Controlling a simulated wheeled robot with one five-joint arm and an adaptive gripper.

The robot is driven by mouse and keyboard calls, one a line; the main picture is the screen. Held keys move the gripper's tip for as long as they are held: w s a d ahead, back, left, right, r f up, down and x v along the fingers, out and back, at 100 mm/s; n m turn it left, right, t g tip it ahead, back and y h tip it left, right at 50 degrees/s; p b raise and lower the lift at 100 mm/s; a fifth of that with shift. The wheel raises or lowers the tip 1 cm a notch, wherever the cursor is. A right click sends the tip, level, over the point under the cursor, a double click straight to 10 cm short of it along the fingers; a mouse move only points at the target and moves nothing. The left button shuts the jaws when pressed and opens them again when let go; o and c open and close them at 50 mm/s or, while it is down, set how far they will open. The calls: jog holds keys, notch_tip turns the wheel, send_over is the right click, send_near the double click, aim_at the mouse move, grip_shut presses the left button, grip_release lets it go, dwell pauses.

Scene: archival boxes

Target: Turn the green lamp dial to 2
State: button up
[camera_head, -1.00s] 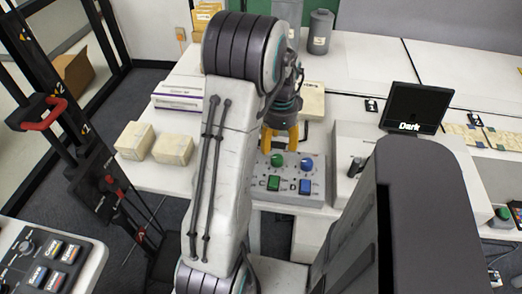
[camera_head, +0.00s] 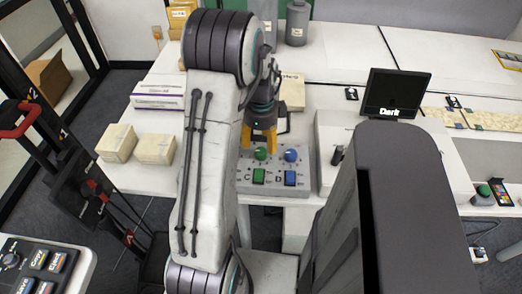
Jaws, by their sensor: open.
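The green lamp dial (camera_head: 261,154) is a small round knob on the grey control panel (camera_head: 277,188) at the front edge of the white table. A blue dial (camera_head: 291,155) sits to its right. A green button (camera_head: 259,176) marked C and a blue button (camera_head: 290,178) marked D are in front of the dials. My gripper (camera_head: 260,140), with yellow fingers, points down just behind and above the green dial. It is open and empty as far as I can see. My arm hides part of the panel's left side. The dial's setting is too small to read.
A white box-shaped unit (camera_head: 325,150) and a dark screen reading "Dark" (camera_head: 396,94) stand to the right. Two cream boxes (camera_head: 117,142) (camera_head: 155,149) and a purple-banded white box (camera_head: 159,95) lie to the left. A grey canister (camera_head: 297,24) stands at the back.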

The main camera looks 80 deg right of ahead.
aim_at(261, 150)
jog(key=shift+f, duration=2.3)
grip_shut()
